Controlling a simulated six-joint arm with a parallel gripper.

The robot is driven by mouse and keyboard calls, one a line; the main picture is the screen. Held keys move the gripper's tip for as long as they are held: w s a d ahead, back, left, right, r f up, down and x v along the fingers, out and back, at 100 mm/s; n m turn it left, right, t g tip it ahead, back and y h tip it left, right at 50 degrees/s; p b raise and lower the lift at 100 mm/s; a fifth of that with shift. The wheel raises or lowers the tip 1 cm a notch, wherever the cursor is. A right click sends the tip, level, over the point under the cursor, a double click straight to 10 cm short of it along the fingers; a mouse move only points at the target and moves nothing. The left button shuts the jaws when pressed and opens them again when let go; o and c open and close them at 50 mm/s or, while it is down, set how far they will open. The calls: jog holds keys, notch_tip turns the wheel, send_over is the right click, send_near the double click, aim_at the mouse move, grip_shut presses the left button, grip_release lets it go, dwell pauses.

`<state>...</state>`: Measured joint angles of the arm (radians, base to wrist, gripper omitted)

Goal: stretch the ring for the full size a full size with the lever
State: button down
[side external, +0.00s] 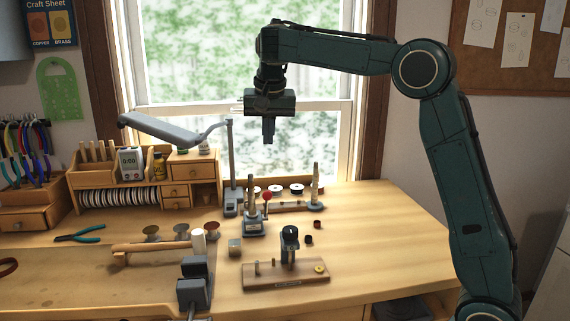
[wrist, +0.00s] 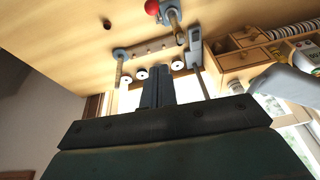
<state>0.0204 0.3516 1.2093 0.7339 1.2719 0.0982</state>
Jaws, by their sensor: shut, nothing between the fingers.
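The ring stretcher (side external: 254,225) stands at the middle of the bench, with a grey base and an upright tapered mandrel. Its lever carries a red ball knob (side external: 266,196). In the wrist view the red knob (wrist: 152,7) shows at the top edge, beside the stretcher's mandrel (wrist: 174,24). I cannot make out a ring on the mandrel. My gripper (side external: 268,138) is shut and empty, pointing down high above the bench, well above the stretcher and apart from it. Its shut fingers (wrist: 158,76) also show in the wrist view.
A second tapered mandrel (side external: 315,187) stands to the right, by a row of spools (side external: 297,189). A lamp (side external: 170,130) with a post is left of my gripper. A wooden fixture (side external: 262,281) and a grey block (side external: 194,285) lie in front. The bench's right side is clear.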

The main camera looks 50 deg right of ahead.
aim_at(268, 194)
jog(key=shift+a+f, duration=0.2)
jog(key=shift+f, duration=2.65)
jog(key=shift+a+f, duration=0.15)
jog(key=shift+f, duration=2.65)
jog(key=shift+s+a+f+t+h, duration=0.25)
jog(key=shift+s+a+t+h, duration=0.05)
jog(key=shift+s+a, duration=0.1)
jog(key=shift+s+a+f+t+h, duration=0.3)
jog(key=shift+s+a+f+t, duration=0.05)
jog(key=shift+s+a+t, duration=0.1)
jog(key=shift+t+h, duration=0.65)
jog(key=shift+h, duration=0.15)
jog(key=shift+s+a+f, duration=0.7)
jog(key=shift+f, duration=0.35)
jog(key=shift+s+a+f, duration=0.65)
jog(key=shift+s+f, duration=0.05)
jog(key=shift+f, duration=0.4)
jog(key=shift+s+a+f, duration=0.7)
jog(key=shift+f, duration=0.35)
jog(key=shift+d+r, duration=0.1)
jog(key=shift+r, duration=0.05)
